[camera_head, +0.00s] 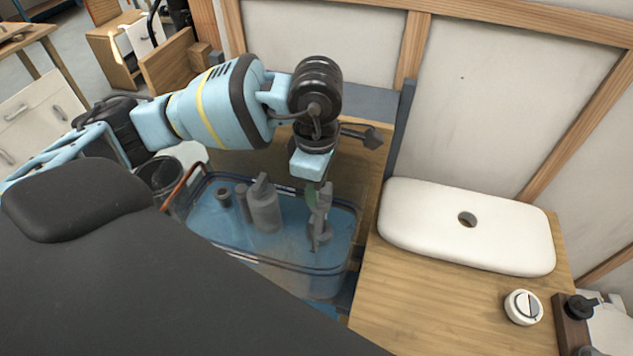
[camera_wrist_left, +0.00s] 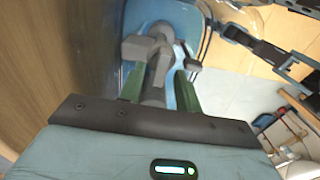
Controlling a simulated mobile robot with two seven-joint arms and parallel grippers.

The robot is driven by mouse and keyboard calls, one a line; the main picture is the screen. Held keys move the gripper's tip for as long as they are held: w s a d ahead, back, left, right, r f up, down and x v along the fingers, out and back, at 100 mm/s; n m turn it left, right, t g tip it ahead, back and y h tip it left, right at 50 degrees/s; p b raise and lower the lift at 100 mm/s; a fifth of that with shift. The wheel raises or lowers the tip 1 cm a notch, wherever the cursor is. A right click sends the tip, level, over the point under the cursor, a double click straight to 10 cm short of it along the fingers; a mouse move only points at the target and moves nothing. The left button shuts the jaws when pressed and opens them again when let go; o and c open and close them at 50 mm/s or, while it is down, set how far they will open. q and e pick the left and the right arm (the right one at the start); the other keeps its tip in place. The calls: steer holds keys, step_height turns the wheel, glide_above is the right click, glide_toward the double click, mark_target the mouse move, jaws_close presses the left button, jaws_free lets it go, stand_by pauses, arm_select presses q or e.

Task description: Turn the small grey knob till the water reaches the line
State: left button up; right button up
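My left gripper (camera_head: 318,196) points down inside a clear tub (camera_head: 250,258) with a blue bottom or blue water. In the left wrist view its green fingers (camera_wrist_left: 160,88) stand apart on either side of a grey fitting (camera_wrist_left: 157,62) with a bent top. I cannot tell whether they grip it or only straddle it. In the head view this fitting (camera_head: 319,233) reaches down below the fingers. A grey upright cylinder (camera_head: 264,212) with a slanted top stands to its left. I cannot make out which part is the small grey knob. No level line is clear. My right gripper is out of view.
A small dark cap (camera_head: 224,197) sits at the tub's left. A white slab with a hole (camera_head: 430,225) lies on the wooden bench (camera_head: 420,300) to the right. A white round dial (camera_head: 524,307) is nearer the front. A panelled wall (camera_head: 510,95) stands behind.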

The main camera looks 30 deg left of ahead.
arm_select(q)
steer(key=shift+r, duration=0.15)
steer(key=shift+r, duration=0.3)
step_height(320, 180, up, 7)
stand_by(0.3)
stand_by(0.3)
